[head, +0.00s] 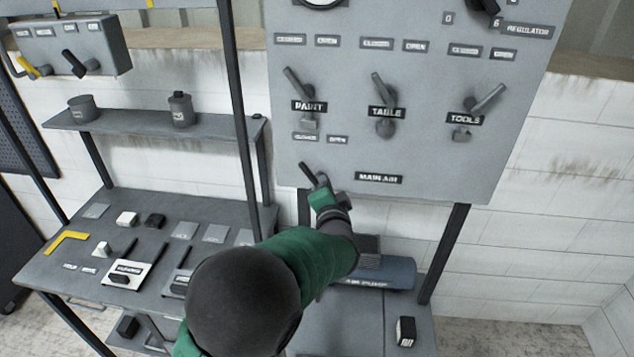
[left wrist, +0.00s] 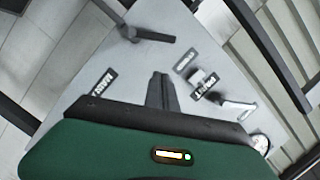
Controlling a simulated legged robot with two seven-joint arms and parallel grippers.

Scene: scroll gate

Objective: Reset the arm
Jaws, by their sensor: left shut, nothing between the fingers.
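A grey panel (head: 420,70) fills the upper right of the head view, with levers marked PAINT (head: 299,85), TABLE (head: 380,95) and TOOLS (head: 480,105). A dark lever (head: 309,173) sits at its lower left edge, left of the MAIN AIR label (head: 379,178). This lever also shows in the left wrist view (left wrist: 150,36). My left gripper (head: 325,196) is just in front of the panel's lower edge, close to that lever. In the left wrist view its fingers (left wrist: 160,90) are shut and empty, apart from the lever in the picture. My right gripper is out of view.
A workbench (head: 60,262) with small blocks and a yellow square (head: 66,242) stands at the left. Above it are a shelf (head: 150,122) with two containers and a grey box (head: 75,45) with levers. A blue-grey air pump (head: 385,273) sits below the panel.

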